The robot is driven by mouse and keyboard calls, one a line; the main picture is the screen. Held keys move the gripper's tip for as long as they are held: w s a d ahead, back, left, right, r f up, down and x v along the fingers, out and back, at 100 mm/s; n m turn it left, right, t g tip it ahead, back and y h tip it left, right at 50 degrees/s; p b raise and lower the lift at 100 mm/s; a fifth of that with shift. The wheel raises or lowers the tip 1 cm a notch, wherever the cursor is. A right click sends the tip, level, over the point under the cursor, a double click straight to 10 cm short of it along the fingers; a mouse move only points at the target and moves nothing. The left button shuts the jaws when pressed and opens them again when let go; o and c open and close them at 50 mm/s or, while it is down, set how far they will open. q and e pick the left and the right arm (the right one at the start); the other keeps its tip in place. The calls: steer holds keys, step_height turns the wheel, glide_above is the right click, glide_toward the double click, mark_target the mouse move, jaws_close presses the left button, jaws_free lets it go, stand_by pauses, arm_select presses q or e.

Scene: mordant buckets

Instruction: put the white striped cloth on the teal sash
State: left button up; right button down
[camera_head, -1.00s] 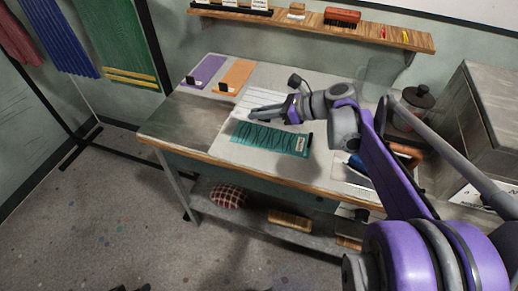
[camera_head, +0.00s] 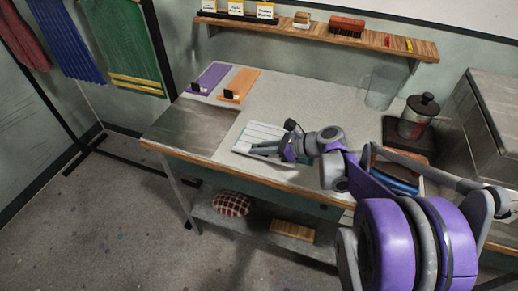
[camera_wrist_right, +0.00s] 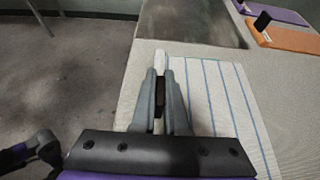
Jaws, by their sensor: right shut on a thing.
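The white striped cloth (camera_head: 264,131) lies flat over the worktable, where the teal sash was seen. A little teal sash (camera_head: 287,154) shows beside my gripper; the rest is hidden by the cloth and my gripper. My right gripper (camera_head: 254,150) is low at the cloth's near edge, shut on it. In the right wrist view its fingers (camera_wrist_right: 160,82) pinch the left edge of the cloth (camera_wrist_right: 225,100), with blue stripes running lengthwise. Whether the cloth touches the sash underneath is unclear. A dark part of my left arm shows at the wrist view's lower left; its jaws are not clear.
A clear beaker (camera_head: 382,88) and a lidded jar (camera_head: 416,117) stand right. The table's left end (camera_head: 185,128) is clear.

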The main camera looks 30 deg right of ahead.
steer(key=shift+f, duration=0.15)
steer(key=c, duration=0.9)
jaws_free()
